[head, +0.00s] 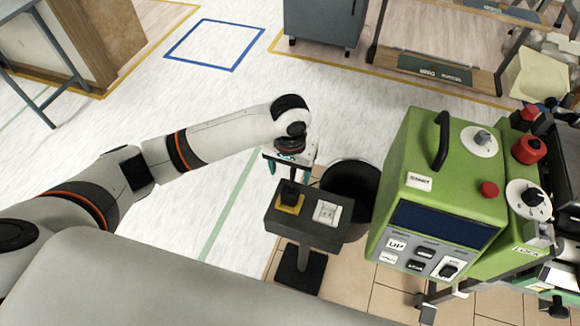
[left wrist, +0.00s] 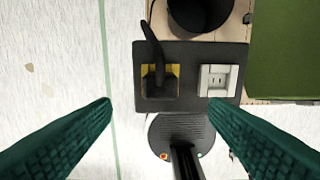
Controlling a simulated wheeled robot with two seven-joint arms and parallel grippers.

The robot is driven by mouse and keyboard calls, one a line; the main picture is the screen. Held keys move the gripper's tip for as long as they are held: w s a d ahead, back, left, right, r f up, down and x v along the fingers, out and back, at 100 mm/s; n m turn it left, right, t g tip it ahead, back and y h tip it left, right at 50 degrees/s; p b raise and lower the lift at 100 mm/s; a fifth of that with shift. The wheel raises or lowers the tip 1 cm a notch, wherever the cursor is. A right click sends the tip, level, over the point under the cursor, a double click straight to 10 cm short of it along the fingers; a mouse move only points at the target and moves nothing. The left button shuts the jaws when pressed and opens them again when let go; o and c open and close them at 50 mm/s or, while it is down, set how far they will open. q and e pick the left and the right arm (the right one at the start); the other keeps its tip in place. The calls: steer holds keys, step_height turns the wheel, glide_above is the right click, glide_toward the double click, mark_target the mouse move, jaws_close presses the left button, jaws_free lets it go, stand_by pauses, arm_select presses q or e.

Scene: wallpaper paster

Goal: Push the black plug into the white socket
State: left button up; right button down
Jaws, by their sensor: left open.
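The black plug (head: 290,194) sits on the yellow plate at the left of a dark stand's top. In the left wrist view the plug (left wrist: 157,82) shows with its black cable running up and away. The white socket (head: 327,212) is beside it on the right of the same top, with nothing in it; it also shows in the left wrist view (left wrist: 216,82). My left gripper (head: 291,168) is open and empty, above and just beyond the stand in the head view. In the left wrist view its green fingers (left wrist: 160,104) are wide apart, with the plug between their lines. My right gripper is out of view.
The dark stand (head: 306,233) rises on a post from a flat base. A round black container (head: 350,183) stands close behind it. A green machine (head: 440,190) with knobs and a handle is close on the right. The floor to the left is open.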

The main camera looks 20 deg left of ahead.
mark_target(290, 190)
arm_select(q)
step_height(290, 190, down, 10)
steer(key=shift+f, duration=0.65)
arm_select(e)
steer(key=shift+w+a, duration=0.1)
